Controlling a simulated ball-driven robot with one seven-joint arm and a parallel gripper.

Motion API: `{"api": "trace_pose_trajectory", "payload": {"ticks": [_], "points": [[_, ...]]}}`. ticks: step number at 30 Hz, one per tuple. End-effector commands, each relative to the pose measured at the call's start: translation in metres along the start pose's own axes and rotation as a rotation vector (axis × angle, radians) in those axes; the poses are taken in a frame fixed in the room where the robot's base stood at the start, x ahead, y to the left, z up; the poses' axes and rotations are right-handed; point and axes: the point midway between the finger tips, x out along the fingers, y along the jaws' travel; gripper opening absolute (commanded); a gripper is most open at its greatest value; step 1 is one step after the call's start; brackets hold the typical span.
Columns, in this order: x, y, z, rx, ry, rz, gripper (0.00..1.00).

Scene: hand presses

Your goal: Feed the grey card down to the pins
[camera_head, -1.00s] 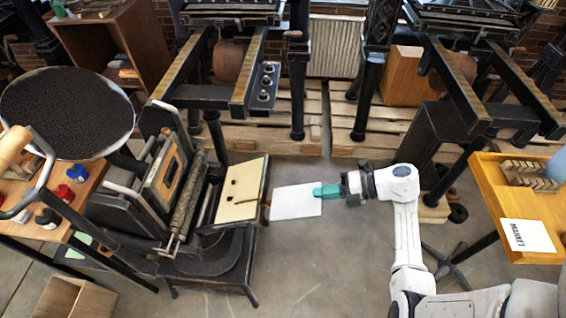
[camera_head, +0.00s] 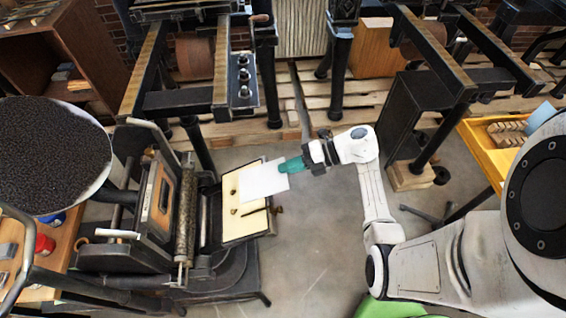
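The grey card (camera_head: 262,182) looks pale, almost white, and is held flat and slightly tilted by its right edge. My gripper (camera_head: 287,166), with green fingertips, is shut on that edge. The card overlaps the right part of the cream feed board (camera_head: 238,228) of the press in this view; whether it touches the board I cannot tell. Small dark pins (camera_head: 233,191) show on the board left of the card, and another dark piece (camera_head: 275,210) shows at the board's right edge below the card. Other pins may be hidden under the card.
The press (camera_head: 160,205) with its roller and round black ink disc (camera_head: 48,150) stands left of the board. Large black press frames (camera_head: 190,100) stand behind. A yellow tray table (camera_head: 490,145) is at the right. Bare floor (camera_head: 310,240) lies right of the board.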

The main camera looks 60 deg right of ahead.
Motion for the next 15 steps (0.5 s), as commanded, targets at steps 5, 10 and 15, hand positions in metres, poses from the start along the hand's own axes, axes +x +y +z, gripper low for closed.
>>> {"api": "trace_pose_trajectory", "payload": {"ticks": [5,10,15], "points": [[0.007,-0.015,0.000,0.000,0.001,0.000,0.00],[0.013,-0.029,0.000,0.000,0.000,0.000,0.00],[0.019,-0.041,0.000,0.000,0.001,0.000,0.00]]}}
